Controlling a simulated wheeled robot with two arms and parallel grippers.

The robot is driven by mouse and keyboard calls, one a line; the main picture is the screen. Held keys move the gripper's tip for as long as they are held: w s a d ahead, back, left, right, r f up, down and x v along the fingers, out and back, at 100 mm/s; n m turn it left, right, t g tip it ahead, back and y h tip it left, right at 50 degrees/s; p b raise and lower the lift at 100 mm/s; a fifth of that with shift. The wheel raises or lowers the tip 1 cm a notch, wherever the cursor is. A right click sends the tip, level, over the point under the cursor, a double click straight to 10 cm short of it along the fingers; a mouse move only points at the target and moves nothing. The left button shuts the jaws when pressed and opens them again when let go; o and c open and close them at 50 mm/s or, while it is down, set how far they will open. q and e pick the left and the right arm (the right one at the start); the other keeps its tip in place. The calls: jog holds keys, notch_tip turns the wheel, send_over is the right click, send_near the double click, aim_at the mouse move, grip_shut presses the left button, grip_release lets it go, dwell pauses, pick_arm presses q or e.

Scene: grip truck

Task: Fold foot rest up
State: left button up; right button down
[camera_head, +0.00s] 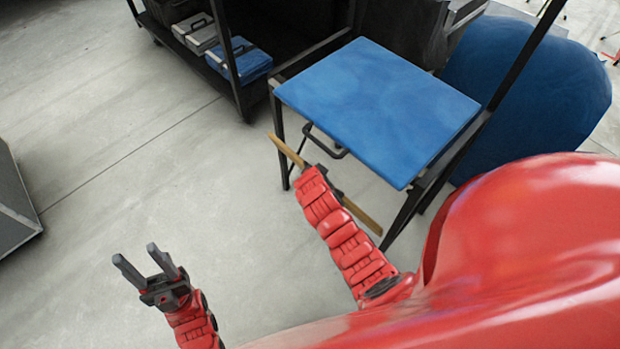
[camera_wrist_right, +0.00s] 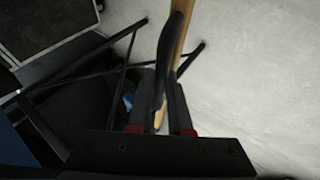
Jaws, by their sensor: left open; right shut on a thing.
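The foot rest (camera_head: 361,216) is a long wooden bar below the front of a chair with a flat blue seat (camera_head: 377,104). It slants from upper left to lower right in the head view, and my right arm hides its middle. My right gripper (camera_head: 331,184) is at that middle part, shut on the bar. In the right wrist view, the wooden bar (camera_wrist_right: 178,45) runs down between the dark fingers of my right gripper (camera_wrist_right: 168,100). My left gripper (camera_head: 135,257) is open and empty above the bare floor at lower left.
A black handle-like loop (camera_head: 325,148) sits under the seat's front edge. A dark shelf rack with cases (camera_head: 238,60) stands behind left. A large blue rounded object (camera_head: 540,90) is behind right. A grey box (camera_head: 12,205) is at the left edge. The floor between is clear.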

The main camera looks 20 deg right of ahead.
jog(key=shift+w+d+r+p, duration=0.15)
jog(key=shift+w+d, duration=0.05)
jog(key=shift+d, duration=0.35)
jog(key=shift+w+d+r+p, duration=0.1)
jog(key=shift+w+d+p, duration=0.1)
jog(key=shift+d, duration=0.3)
jog(key=shift+w+d+r+p, duration=0.15)
jog(key=shift+d, duration=0.4)
jog(key=c, duration=0.8)
grip_release()
jog(key=shift+c, duration=0.2)
jog(key=shift+s+a, duration=0.1)
jog(key=b+v, duration=0.1)
jog(key=v, duration=1.6)
jog(key=shift+r, duration=0.3)
